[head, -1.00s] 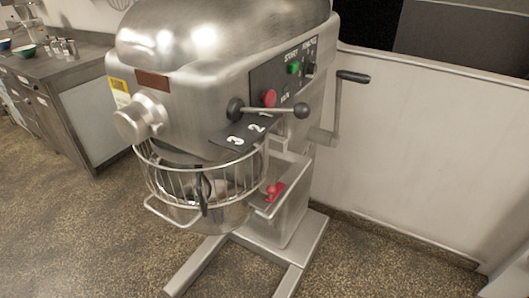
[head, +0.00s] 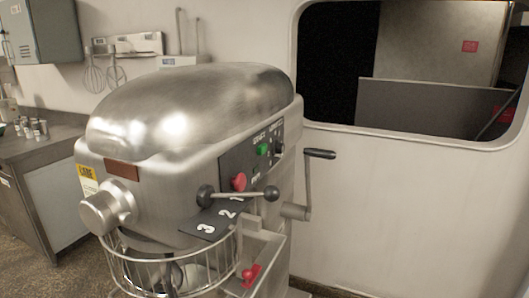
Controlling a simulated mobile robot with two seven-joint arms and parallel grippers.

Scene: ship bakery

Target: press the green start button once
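The green start button (head: 262,150) is on the dark control panel (head: 237,168) on the right-hand side of a large steel mixer (head: 180,125). A red button (head: 239,181) sits lower left of it, and a dark knob (head: 278,147) to its right. Nothing covers the green button. Neither of my grippers shows in the head view.
A gear lever with a black ball (head: 271,193) sticks out below the panel. A crank handle (head: 319,154) juts out on the right. A wire bowl guard (head: 170,272) is below. A steel counter (head: 40,150) stands left. A window opening (head: 335,60) is behind.

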